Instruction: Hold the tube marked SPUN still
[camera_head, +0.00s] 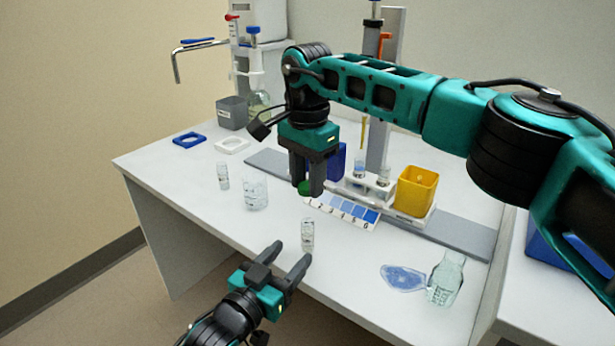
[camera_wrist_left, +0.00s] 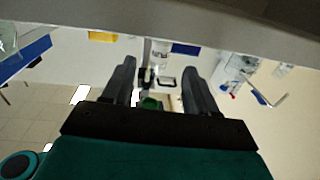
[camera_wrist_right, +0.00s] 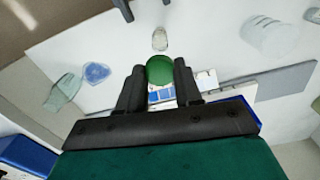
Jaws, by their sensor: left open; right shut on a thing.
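My right gripper (camera_head: 310,187) points down above the table behind the tube, shut on a round green cap (camera_wrist_right: 160,70).
A beaker (camera_head: 255,194) stands left of my right gripper. A blue-shaded chart (camera_head: 345,211) and a yellow bin (camera_head: 417,190) are at its right. A blue translucent piece (camera_head: 403,278) and a glass bottle (camera_head: 445,277) are at the front right. My right arm spans the upper right.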

